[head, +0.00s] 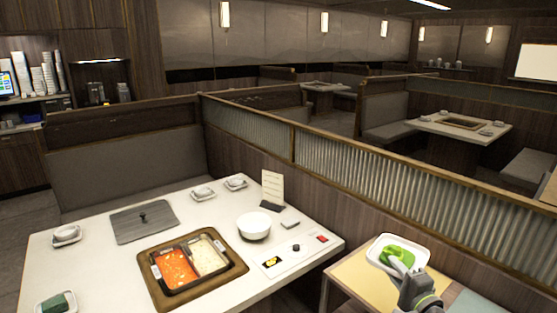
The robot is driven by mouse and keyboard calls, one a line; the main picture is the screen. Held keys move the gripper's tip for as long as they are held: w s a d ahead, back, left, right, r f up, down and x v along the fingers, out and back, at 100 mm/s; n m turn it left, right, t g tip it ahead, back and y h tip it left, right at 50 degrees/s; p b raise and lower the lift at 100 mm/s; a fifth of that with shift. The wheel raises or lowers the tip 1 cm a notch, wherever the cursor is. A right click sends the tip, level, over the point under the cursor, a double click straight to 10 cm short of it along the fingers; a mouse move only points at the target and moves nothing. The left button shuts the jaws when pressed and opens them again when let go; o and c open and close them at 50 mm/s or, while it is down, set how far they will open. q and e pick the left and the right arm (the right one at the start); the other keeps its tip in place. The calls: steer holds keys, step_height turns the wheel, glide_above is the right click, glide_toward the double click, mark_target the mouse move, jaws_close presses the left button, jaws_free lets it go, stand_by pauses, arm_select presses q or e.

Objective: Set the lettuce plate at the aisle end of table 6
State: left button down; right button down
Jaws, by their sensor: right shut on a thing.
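A white plate (425,258) with green lettuce (399,253) on it is at the lower right. My right gripper (402,268) is at the plate's near side and shut on it. The plate appears over a pale yellow surface (352,280), right of the white dining table (70,262); I cannot tell its exact height. No table number can be read, so I cannot tell whether this is table 6. My left gripper is not in view.
The table holds a split pot (190,265) with red and pale broth, a grey lid (142,222), a white bowl (254,226), a menu card (272,187), small dishes and a green item (55,303). A ribbed partition (365,170) stands behind.

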steer(key=s+a+f+n+y+b, duration=0.1)
steer(key=s+a+f+b, duration=0.1)
steer(key=s, duration=0.5)
steer(key=s+a+f+n+g+y+b, duration=0.1)
steer(key=s+a+f+y+b, duration=0.1)
steer(key=s+a+b, duration=0.3)
steer(key=s+a+f+n+y+b, duration=0.1)
steer(key=s+a+f+y+b, duration=0.1)
steer(key=s, duration=0.9)
steer(key=a+f+b, duration=0.1)
steer(key=a+b, duration=0.1)
steer(key=a, duration=0.1)
steer(key=shift+a+g, duration=0.3)
steer(key=shift+a, duration=0.05)
